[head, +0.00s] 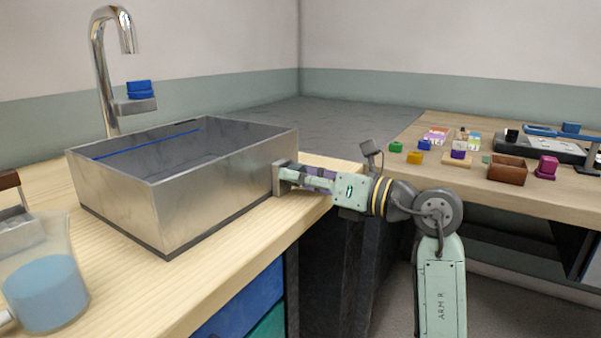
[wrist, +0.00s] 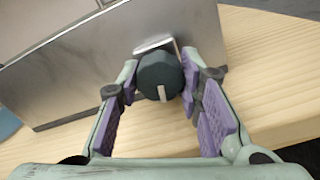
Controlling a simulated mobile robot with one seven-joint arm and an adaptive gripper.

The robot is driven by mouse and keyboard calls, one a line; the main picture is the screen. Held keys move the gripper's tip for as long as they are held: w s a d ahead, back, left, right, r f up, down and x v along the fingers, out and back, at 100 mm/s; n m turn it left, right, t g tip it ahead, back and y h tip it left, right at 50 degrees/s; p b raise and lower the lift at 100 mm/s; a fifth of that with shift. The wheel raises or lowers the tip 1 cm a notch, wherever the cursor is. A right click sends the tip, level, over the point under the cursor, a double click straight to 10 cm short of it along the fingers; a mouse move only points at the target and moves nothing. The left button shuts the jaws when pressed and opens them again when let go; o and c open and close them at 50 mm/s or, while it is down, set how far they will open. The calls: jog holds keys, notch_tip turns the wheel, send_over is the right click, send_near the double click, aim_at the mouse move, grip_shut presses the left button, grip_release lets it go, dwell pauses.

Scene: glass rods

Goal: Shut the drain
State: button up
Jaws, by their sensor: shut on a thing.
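A metal sink basin (head: 215,190) stands on the wooden counter; its side wall (wrist: 70,75) fills the upper left of the wrist view. A dark round knob (wrist: 155,70) with a pale line mark (wrist: 162,92) sits at that wall; the mark points towards my gripper's palm. My gripper (wrist: 160,82) is shut on the knob, one purple-padded finger on each side. In the head view my gripper (head: 290,178) reaches the basin's right end, beside a small metal plate (head: 279,178), and hides the knob. The drain opening inside the basin is not visible.
A chrome tap (head: 107,75) with a blue block (head: 139,88) near it stands behind the basin. A beaker of blue liquid (head: 45,285) is at front left. A second table (head: 450,180) at right holds several small coloured blocks.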

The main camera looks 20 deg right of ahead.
jog(key=m+p, duration=0.1)
jog(key=m, duration=0.1)
jog(key=m+p, duration=0.1)
jog(key=m, duration=0.1)
jog(key=shift+r+m, duration=0.2)
jog(key=shift+m, duration=0.2)
jog(key=m+p, duration=0.2)
jog(key=m, duration=0.1)
jog(key=shift+m+p, duration=0.3)
jog(key=shift+p, duration=0.1)
jog(key=m+p, duration=0.3)
jog(key=m, duration=0.1)
jog(key=shift+m+p, duration=1.1)
jog(key=shift+m, duration=0.6)
jog(key=shift+f, duration=0.1)
jog(key=o, duration=1.2)
jog(key=shift+f, duration=0.1)
jog(key=shift+c, duration=0.2)
jog(key=v, duration=0.8)
jog(key=shift+s+d, duration=0.1)
